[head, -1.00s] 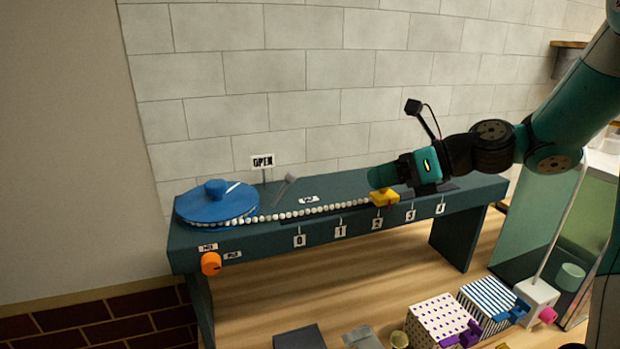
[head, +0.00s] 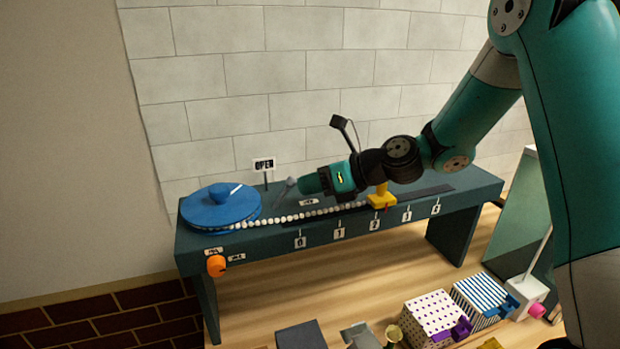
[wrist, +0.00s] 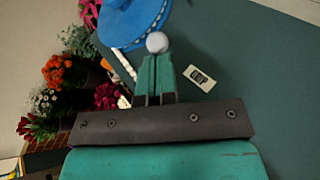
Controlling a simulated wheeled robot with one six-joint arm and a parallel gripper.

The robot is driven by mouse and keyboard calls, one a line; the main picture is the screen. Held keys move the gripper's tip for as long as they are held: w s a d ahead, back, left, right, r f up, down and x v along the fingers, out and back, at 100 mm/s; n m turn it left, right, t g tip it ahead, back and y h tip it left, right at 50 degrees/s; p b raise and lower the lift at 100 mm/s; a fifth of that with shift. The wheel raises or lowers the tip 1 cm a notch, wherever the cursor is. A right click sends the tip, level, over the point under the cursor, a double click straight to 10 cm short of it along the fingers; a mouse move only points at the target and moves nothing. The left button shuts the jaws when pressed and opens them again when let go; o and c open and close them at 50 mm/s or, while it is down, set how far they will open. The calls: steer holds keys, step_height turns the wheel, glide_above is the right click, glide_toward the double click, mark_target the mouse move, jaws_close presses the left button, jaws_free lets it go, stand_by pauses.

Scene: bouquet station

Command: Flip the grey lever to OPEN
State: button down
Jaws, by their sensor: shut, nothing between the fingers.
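The grey lever (head: 284,189) stands on the dark green bench behind the bead row, leaning to the right in the head view. The OPEN sign (head: 264,164) stands behind it, to its left. A small flat label (head: 309,202) lies to its right and shows in the wrist view (wrist: 201,78), too blurred to read surely. My gripper (head: 301,184) is shut and empty, just right of the lever's top. In the wrist view the lever's round grey knob (wrist: 157,42) sits right at my fingertips (wrist: 155,62); I cannot tell whether they touch.
A blue turntable (head: 220,207) stands left of the lever, with a row of white beads (head: 312,213) running right to a yellow slider (head: 381,198). An orange knob (head: 216,265) is on the bench front. Patterned boxes (head: 433,318) stand below. Flowers (wrist: 58,70) show in the wrist view.

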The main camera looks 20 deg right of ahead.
steer(key=shift+r, duration=0.1)
stand_by(0.3)
steer(key=shift+a+r+p, duration=0.15)
steer(key=shift+a+p, duration=0.05)
steer(key=shift+p, duration=0.4)
